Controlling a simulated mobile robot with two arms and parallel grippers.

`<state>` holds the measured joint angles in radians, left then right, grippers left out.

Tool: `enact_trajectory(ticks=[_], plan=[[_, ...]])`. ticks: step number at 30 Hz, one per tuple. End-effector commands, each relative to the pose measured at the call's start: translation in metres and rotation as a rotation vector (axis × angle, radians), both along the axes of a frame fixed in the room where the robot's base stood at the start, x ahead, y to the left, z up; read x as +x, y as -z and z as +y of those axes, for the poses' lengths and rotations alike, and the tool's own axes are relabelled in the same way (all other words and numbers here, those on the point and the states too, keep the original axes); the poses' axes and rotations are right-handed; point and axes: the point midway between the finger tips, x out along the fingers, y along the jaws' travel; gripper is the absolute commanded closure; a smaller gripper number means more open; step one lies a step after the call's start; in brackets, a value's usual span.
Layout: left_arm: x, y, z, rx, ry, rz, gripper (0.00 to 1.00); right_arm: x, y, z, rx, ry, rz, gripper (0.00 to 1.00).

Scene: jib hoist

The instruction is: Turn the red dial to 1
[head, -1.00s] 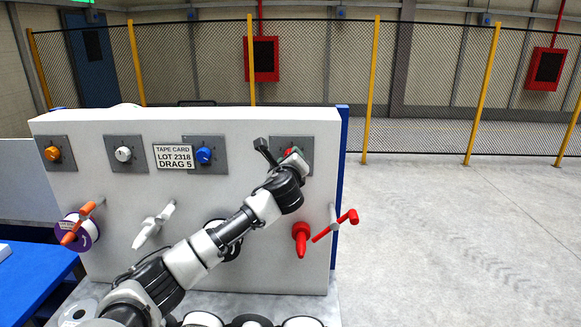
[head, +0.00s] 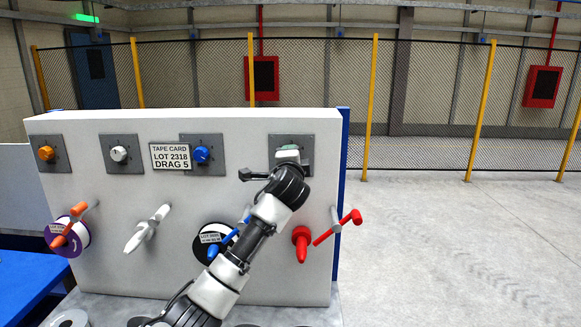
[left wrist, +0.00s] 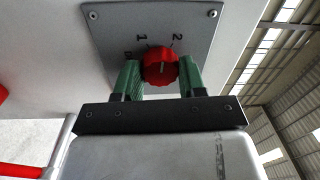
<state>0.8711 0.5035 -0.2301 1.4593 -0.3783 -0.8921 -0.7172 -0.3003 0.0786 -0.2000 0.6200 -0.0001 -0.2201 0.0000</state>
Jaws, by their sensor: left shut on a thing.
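The red dial (left wrist: 160,66) sits on a grey square plate (left wrist: 190,22) with marks 1 and 2 and a partly hidden mark to the left. A pale pointer line on the dial faces up, between the 1 and the 2; its exact aim is hard to read. My left gripper (left wrist: 161,80) has green fingers on both sides of the dial, shut on it. In the head view my left gripper (head: 288,155) covers the dial at the panel's right end. My right gripper is not in view.
The white panel (head: 110,225) also carries an orange knob (head: 46,153), a white knob (head: 119,154) and a blue knob (head: 202,154). Red (head: 301,243), white (head: 146,230) and other handles stick out below. Open floor lies right of the panel.

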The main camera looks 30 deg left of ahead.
Motion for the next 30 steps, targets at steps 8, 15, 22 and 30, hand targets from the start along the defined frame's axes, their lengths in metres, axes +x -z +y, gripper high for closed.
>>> enact_trajectory(ticks=[8, 15, 22, 30], plan=[[0.001, 0.005, -0.002, -0.224, 0.001, -0.133, 0.83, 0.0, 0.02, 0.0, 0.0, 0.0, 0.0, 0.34], [0.001, 0.004, -0.002, -0.382, 0.001, -0.228, 0.83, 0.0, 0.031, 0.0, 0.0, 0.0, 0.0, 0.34], [0.001, 0.004, -0.002, -0.481, 0.0, -0.29, 0.83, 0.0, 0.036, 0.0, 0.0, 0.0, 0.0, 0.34], [0.001, 0.003, -0.001, -0.532, -0.001, -0.321, 0.83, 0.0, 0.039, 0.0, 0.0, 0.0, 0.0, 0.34]])
